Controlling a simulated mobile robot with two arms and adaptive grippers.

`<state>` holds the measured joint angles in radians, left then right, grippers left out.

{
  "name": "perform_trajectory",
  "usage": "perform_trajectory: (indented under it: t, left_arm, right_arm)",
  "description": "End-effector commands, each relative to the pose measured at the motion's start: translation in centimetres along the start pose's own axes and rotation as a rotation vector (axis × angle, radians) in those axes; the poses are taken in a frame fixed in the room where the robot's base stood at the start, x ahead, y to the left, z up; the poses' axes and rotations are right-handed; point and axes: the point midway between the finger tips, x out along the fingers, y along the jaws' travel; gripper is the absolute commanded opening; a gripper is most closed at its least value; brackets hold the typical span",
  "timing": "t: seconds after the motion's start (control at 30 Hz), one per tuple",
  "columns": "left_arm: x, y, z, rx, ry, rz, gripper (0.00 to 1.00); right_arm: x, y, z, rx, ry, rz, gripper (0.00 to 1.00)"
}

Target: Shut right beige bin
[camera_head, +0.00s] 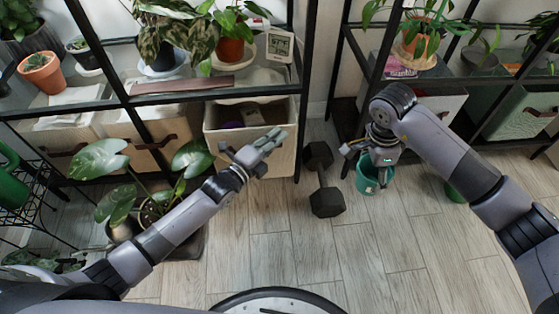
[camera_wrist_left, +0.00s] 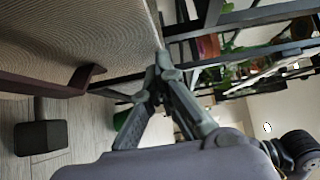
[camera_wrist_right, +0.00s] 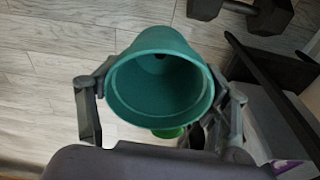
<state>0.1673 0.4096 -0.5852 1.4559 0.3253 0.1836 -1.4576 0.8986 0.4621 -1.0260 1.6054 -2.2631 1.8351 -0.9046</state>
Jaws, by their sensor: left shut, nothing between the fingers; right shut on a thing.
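The right beige bin (camera_head: 281,112) is pulled out of the lower level of the left shelf, its open top showing a few items inside. Its woven front and dark handle (camera_wrist_left: 85,80) show close up in the left wrist view. My left gripper (camera_head: 274,138) is shut and empty, at the front of the bin near its right side. Its fingertips (camera_wrist_left: 163,62) look very near the bin's front edge; I cannot tell whether they touch. My right gripper (camera_head: 377,161) is shut on a teal bucket (camera_wrist_right: 160,85), held away to the right of the bin.
Another beige bin (camera_head: 137,143) sits to the left on the same level. A potted plant (camera_head: 150,205) stands on the floor in front of it. A dark dumbbell (camera_head: 326,201) lies on the floor right of the bin. A green bin (camera_head: 520,115) is in the right shelf.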

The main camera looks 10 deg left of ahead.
Motion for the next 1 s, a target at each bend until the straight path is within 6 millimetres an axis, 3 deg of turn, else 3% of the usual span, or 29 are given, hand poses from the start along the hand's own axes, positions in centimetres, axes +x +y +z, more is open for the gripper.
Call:
perform_trajectory:
  t: [0.2,0.4,1.0]
  left_arm:
    - [3.4,0.3,3.4,0.005,0.0,-0.003,0.0]
    - [5.2,0.2,5.2,0.004,0.0,-0.001,0.0]
    - [6.1,-0.1,6.2,0.0,-0.004,0.0,0.0]
  right_arm:
    - [2.3,0.0,0.3,0.0,0.0,0.0,0.42]
    - [3.4,0.0,0.4,0.0,0.0,-0.001,0.42]
    - [3.7,0.0,0.5,0.0,0.0,0.0,0.42]
